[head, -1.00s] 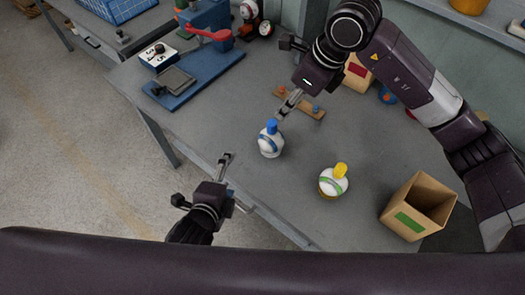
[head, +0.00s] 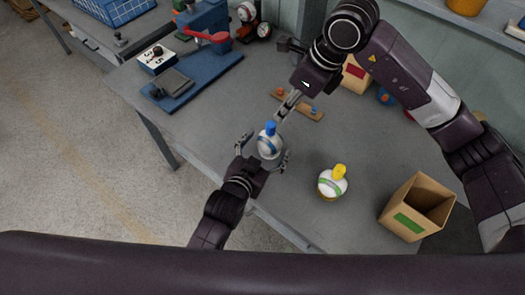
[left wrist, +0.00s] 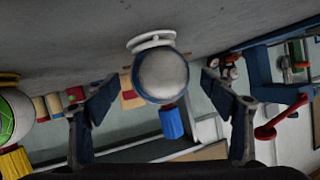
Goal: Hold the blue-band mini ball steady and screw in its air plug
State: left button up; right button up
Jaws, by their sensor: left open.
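The blue-band mini ball (head: 267,148) stands upright near the front edge of the bench. Its blue air plug (head: 270,128) sticks out of the top; how deep it sits I cannot tell. In the left wrist view the ball (left wrist: 162,76) is between my fingers, with the blue plug (left wrist: 172,123) below it. My left gripper (head: 264,152) is open, one finger on each side of the ball; gaps show in the left wrist view. My right gripper (head: 283,112) points down just above and behind the plug, apparently apart from it; its jaw gap is unclear.
A green-band ball with a yellow plug (head: 331,187) stands to the right. An open cardboard box (head: 415,208) is at the right edge. A wooden strip with small plugs (head: 309,108) lies behind. A blue press (head: 205,68) with a red lever is at back left.

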aim_at(271, 140)
pick_arm(q)
jog(key=shift+x, duration=1.75)
